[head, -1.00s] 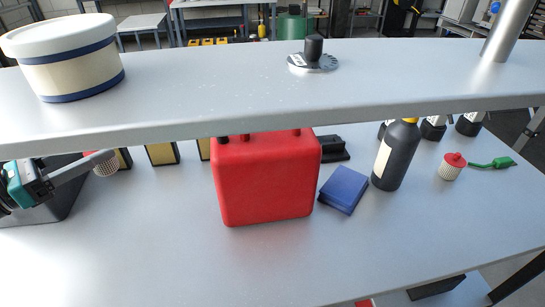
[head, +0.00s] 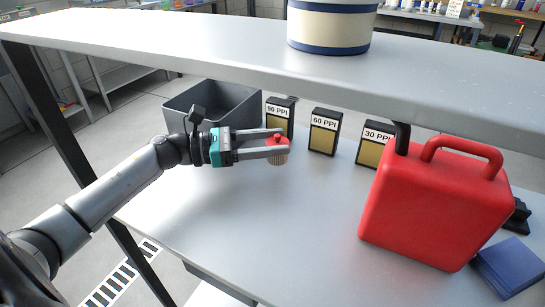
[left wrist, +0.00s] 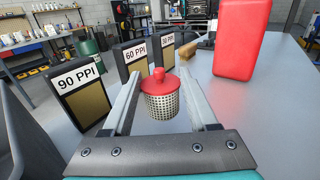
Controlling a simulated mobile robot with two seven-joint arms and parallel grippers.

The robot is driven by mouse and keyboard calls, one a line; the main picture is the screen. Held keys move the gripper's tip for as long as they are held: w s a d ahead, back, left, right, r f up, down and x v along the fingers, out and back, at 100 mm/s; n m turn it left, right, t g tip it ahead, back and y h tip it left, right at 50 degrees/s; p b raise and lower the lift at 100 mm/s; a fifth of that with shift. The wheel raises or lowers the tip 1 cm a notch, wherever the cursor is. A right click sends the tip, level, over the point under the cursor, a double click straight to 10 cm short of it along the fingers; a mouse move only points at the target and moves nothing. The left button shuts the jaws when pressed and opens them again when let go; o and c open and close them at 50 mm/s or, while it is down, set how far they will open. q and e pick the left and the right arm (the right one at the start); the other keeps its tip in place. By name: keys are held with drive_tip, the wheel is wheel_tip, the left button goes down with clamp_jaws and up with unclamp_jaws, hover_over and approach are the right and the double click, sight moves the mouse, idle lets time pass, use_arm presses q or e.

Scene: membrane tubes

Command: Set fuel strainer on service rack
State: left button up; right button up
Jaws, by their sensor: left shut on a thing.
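The fuel strainer (head: 277,159) has a red cap with a knob and a pale perforated metal body. My left gripper (head: 283,142) reaches in from the left and is shut on it, one finger on each side. The strainer is upright, over the left part of the table under the raised shelf (head: 210,45). In the left wrist view the strainer (left wrist: 160,105) sits between the two fingers; whether its base touches the table is unclear. No part is labelled as the service rack. My right gripper is out of view.
A grey bin (head: 215,100) stands behind the gripper. Panels marked 90 PPI (head: 280,117), 60 PPI (head: 323,131) and 30 PPI (head: 372,146) stand behind and right. A red can (head: 430,205), a blue block (head: 508,265) and a round drum (head: 331,28) are also here. The front table is clear.

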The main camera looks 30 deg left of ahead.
sight(269, 161)
use_arm(q)
drive_tip(key=shift+f+b, duration=0.55)
drive_tip(key=shift+f, duration=1.2)
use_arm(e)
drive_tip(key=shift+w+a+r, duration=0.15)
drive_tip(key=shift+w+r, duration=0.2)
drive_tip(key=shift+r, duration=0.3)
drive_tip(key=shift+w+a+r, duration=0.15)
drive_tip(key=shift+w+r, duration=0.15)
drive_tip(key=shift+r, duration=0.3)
use_arm(q)
drive_tip(key=o, duration=1.1)
drive_tip(key=shift+c, duration=0.2)
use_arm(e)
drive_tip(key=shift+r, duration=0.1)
use_arm(q)
drive_tip(key=shift+s+a, duration=0.2)
drive_tip(key=shift+a, duration=0.05)
drive_tip(key=p+v, duration=0.1)
drive_tip(key=v, duration=0.5)
drive_tip(key=shift+s+a, duration=0.25)
drive_tip(key=shift+a, duration=0.05)
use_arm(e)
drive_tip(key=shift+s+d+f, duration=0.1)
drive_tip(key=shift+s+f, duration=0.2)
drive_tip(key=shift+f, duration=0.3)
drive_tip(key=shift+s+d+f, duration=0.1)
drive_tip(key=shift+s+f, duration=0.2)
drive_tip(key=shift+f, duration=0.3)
